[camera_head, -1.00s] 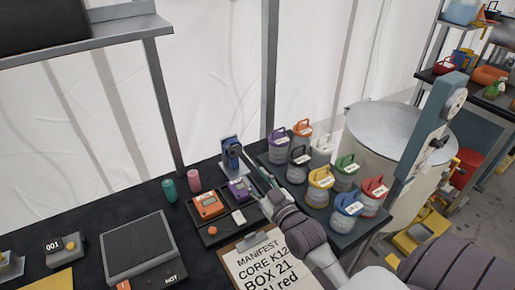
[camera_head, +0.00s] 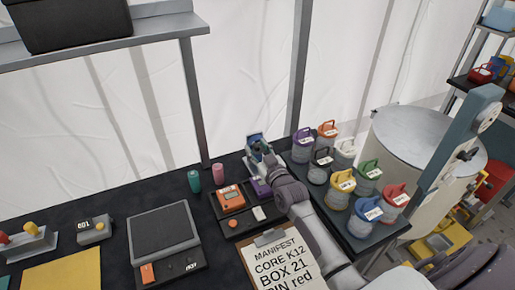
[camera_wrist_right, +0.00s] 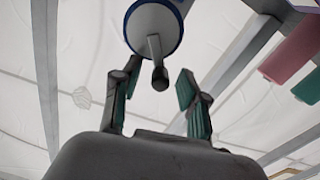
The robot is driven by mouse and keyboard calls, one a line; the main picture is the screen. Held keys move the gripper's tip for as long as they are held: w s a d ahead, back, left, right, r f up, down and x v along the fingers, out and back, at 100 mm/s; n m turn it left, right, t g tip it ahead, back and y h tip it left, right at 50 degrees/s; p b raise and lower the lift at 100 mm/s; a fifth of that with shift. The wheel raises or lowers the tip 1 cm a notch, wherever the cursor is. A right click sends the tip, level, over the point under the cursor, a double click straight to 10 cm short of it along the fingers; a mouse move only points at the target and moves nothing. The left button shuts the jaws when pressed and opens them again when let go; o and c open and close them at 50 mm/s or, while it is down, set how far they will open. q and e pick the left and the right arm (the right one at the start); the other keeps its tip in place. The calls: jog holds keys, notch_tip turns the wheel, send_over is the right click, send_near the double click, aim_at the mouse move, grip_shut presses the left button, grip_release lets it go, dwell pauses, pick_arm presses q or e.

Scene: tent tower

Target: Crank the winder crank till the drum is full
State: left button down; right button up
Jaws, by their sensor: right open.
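The winder (camera_head: 254,140) is a blue and grey upright unit at the back of the dark table, partly hidden by my right gripper. In the right wrist view the drum (camera_wrist_right: 148,26) shows as a pale round face with a blue rim. The winder crank (camera_wrist_right: 155,48) is a grey arm with a dark knob at its end. My right gripper (camera_head: 264,158) is right at the winder. In the wrist view its open, green-padded fingers (camera_wrist_right: 158,84) stand on either side of the knob, with gaps on both sides. How full the drum is cannot be told. My left gripper is out of view.
A tray with an orange device (camera_head: 230,198) lies left of my right arm. Teal (camera_head: 194,181) and pink (camera_head: 218,174) cylinders stand behind it. Several lidded jars stand on a tray at right. A clipboard (camera_head: 283,262) lies in front, a scale (camera_head: 160,235) at left.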

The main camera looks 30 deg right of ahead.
grip_shut()
jog(key=shift+d, duration=0.1)
dwell(0.3)
jog(key=shift+s+d+r+m, duration=0.1)
jog(key=shift+d+m, duration=0.25)
jog(key=shift+m, duration=0.85)
jog(key=shift+w+d+r+m, duration=0.15)
jog(key=shift+d+m, duration=0.25)
jog(key=shift+m, duration=0.8)
jog(key=shift+s+d+r+m, duration=0.15)
jog(key=shift+d+m, duration=0.2)
jog(key=shift+m, duration=0.85)
grip_release()
